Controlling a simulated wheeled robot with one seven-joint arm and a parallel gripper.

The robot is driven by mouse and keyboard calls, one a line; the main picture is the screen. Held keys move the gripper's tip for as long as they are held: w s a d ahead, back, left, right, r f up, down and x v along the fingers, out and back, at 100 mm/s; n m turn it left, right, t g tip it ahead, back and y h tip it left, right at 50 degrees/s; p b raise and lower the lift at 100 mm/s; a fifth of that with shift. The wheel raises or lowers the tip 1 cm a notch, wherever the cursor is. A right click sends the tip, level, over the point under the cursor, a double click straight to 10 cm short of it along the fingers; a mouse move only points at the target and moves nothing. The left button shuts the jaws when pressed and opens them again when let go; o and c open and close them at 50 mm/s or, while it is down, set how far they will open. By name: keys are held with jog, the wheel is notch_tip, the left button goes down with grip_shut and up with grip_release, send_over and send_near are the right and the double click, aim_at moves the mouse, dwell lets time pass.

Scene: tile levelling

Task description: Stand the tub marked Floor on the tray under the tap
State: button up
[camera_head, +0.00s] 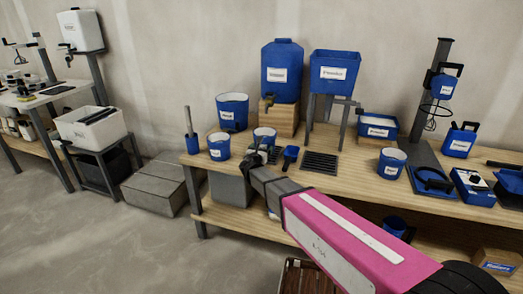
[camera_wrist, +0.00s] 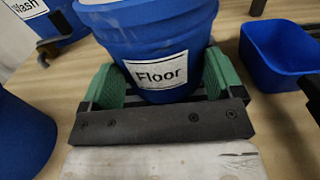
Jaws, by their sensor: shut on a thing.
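The blue tub marked Floor (camera_wrist: 160,45) is upright between the green-padded fingers of my gripper (camera_wrist: 163,84), which is shut on it. In the head view the tub (camera_head: 264,134) shows its pale inside beyond my gripper (camera_head: 258,158), in front of the wooden block. I cannot tell whether its base touches the bench. The tap (camera_head: 268,99) is low on the front of the large blue container (camera_head: 282,73) on that block, behind and above the tub. A dark slatted tray (camera_head: 320,161) lies to the right, below the hopper; I cannot make out another tray under the tap.
A blue tub (camera_head: 219,148) stands close on the left, with the Wash tub (camera_head: 232,109) behind it. A blue scoop (camera_head: 290,154) is close on the right. The blue hopper (camera_head: 335,72) stands on grey legs (camera_head: 312,108). Another blue tub (camera_head: 391,164) is farther right on the bench.

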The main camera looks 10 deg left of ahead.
jog(key=shift+f, duration=0.15)
jog(key=o, duration=0.7)
jog(key=shift+o, duration=0.2)
jog(key=shift+s+r, duration=0.2)
jog(key=shift+s, duration=0.2)
jog(key=s, duration=1.1)
jog(key=shift+s+a, duration=0.1)
jog(key=shift+a, duration=0.3)
